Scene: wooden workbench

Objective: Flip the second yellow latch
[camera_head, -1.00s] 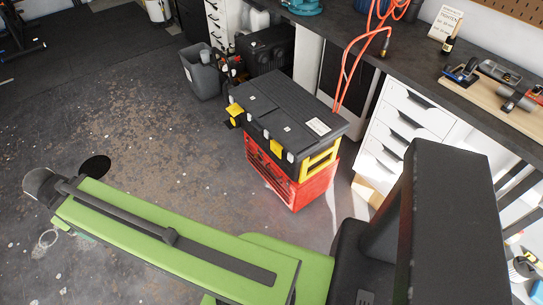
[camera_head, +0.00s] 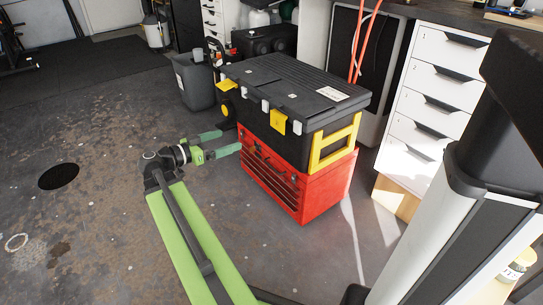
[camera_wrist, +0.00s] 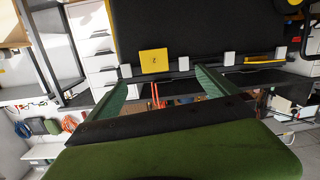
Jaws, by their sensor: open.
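A black toolbox (camera_head: 290,78) with two yellow front latches stands on a red tool chest (camera_head: 322,190). The nearer latch, marked 2 in the wrist view (camera_wrist: 154,61), lies flat against the front; it also shows in the head view (camera_head: 278,123). The other yellow latch (camera_head: 228,86) sticks outward and looks edge-on in the wrist view (camera_wrist: 265,60). My gripper (camera_head: 231,140) is open and empty, in front of and below the latches, apparently apart from them. In the wrist view the second latch appears between its green fingertips (camera_wrist: 163,72).
White drawers (camera_head: 430,100) and a workbench stand right of the toolbox. A grey bin (camera_head: 195,80) and a black case (camera_head: 264,42) stand behind it. Orange hoses (camera_head: 362,40) hang behind the lid. The floor (camera_head: 100,120) at left is mostly clear.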

